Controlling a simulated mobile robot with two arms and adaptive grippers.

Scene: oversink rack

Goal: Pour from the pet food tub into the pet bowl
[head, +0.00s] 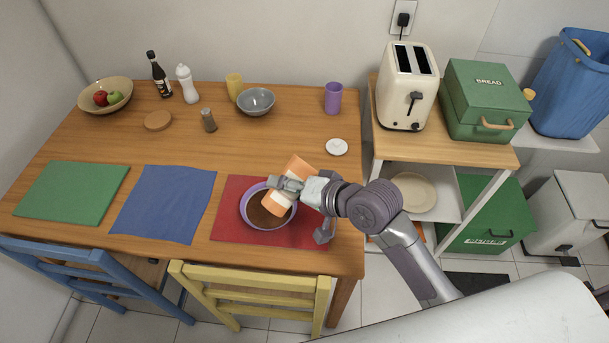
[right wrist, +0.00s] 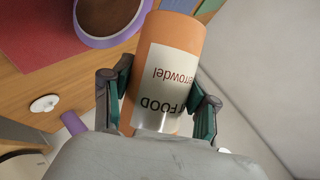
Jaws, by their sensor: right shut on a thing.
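The pet food tub (head: 298,166) is orange with a white label reading FOOD. It also shows upside down in the right wrist view (right wrist: 168,60). My right gripper (head: 288,184) is shut around the tub and holds it tilted above the pet bowl (head: 245,208). The bowl is purple, with brown contents inside, and stands on a red placemat (head: 226,223). It also shows at the top left of the right wrist view (right wrist: 137,15). The tub and my gripper hide part of the bowl. The tub's mouth cannot be made out clearly. My left gripper is not in view.
A white round lid (head: 337,147) and a purple cup (head: 333,98) stand behind my gripper. A grey bowl (head: 256,101) and a yellow cup (head: 234,87) are farther back. A yellow chair (head: 250,275) is at the table's front edge. Blue (head: 165,205) and green (head: 72,193) placemats lie bare to the left.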

